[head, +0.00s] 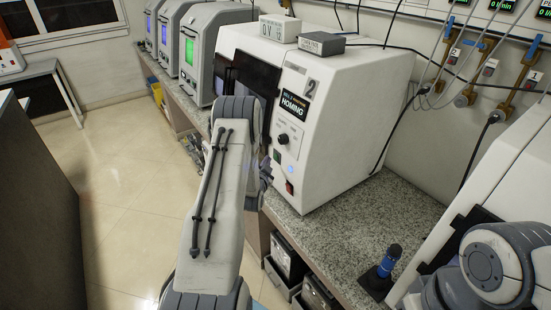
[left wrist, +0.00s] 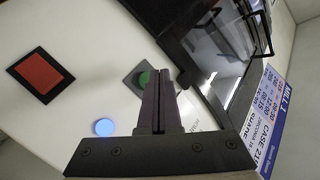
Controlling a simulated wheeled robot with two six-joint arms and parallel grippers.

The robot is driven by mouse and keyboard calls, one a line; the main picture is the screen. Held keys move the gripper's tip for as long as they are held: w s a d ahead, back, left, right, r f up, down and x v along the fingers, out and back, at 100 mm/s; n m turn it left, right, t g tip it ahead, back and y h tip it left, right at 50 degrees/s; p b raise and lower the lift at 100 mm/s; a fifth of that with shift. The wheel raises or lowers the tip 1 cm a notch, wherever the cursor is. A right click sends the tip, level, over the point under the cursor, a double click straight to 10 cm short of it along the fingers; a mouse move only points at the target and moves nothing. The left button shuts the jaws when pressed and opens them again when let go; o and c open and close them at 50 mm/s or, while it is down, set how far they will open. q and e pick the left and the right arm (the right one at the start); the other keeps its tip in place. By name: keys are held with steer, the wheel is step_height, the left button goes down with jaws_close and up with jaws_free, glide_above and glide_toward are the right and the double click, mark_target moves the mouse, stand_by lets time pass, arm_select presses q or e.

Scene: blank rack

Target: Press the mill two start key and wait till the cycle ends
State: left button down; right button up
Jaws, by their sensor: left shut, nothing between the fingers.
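The white mill marked 2 (head: 345,115) stands on the granite bench; its display (head: 294,104) reads HOMING. On its front are a dark knob (head: 283,139), a green key (head: 277,155), a lit blue button (head: 290,169) and a red switch (head: 290,187). My left gripper (head: 266,168) is at this panel, largely hidden behind my arm. In the left wrist view the shut, empty fingers (left wrist: 158,88) overlap the round green key (left wrist: 145,79); I cannot tell whether they touch it. The lit blue button (left wrist: 104,127) and red switch (left wrist: 40,75) are apart from them. My right gripper is out of view.
Small boxes (head: 280,28) sit on the mill. More machines (head: 205,50) line the bench to the left. A blue-handled tool (head: 389,260) stands on the bench at right. A card (left wrist: 270,108) reading MILL 1 shows in the wrist view. The floor (head: 130,170) is clear.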

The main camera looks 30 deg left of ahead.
arm_select(q)
steer(key=s, duration=0.1)
steer(key=s+a, duration=0.1)
steer(key=s, duration=0.1)
steer(key=s+a, duration=0.1)
steer(key=shift+s+r, duration=0.1)
steer(key=shift+s, duration=0.15)
stand_by(0.6)
steer(key=s+d+r+n+g+h, duration=0.15)
steer(key=d+r+g, duration=0.25)
steer(key=d, duration=0.6)
steer(key=s+d+r+g+h, duration=0.3)
steer(key=d, duration=0.7)
steer(key=s+d+r+m+g+h+b, duration=0.1)
steer(key=s+d+r+m+g, duration=0.1)
steer(key=s+d, duration=0.9)
steer(key=s+d+r+m+g+h+b, duration=0.1)
steer(key=s+d+r+m+g, duration=0.2)
steer(key=s+d, duration=0.9)
steer(key=s+r+g, duration=0.2)
steer(key=s, duration=0.4)
steer(key=shift+s+g+h, duration=0.15)
steer(key=shift+g+h, duration=0.2)
steer(key=shift+g, duration=0.05)
